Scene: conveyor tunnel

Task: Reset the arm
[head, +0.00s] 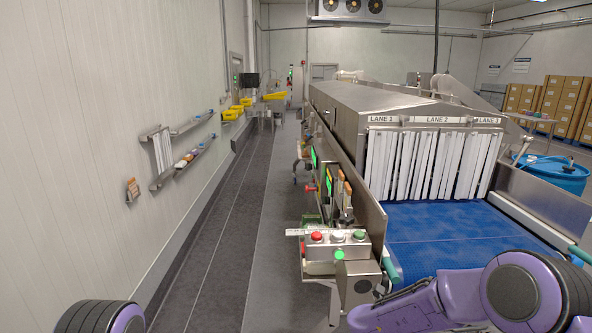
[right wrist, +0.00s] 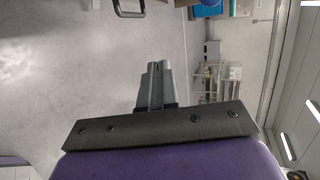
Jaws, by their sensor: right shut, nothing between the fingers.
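My right gripper (right wrist: 155,68) points away from the wrist in the right wrist view. Its two grey fingers are together with nothing between them. Behind them is a dark mounting plate on my purple wrist. In the head view my right arm bends across the lower right, in front of the blue conveyor belt (head: 440,232); I cannot make out its fingers there. Of my left arm only a purple and black part shows at the bottom left of the head view. My left gripper is out of the picture.
A control box (head: 337,255) with red, white and green buttons stands at the belt's near left corner, close to my right arm. White strip curtains (head: 430,165) hang at the tunnel mouth. A blue drum (head: 553,175) stands at right. The grey aisle floor (head: 215,265) is clear.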

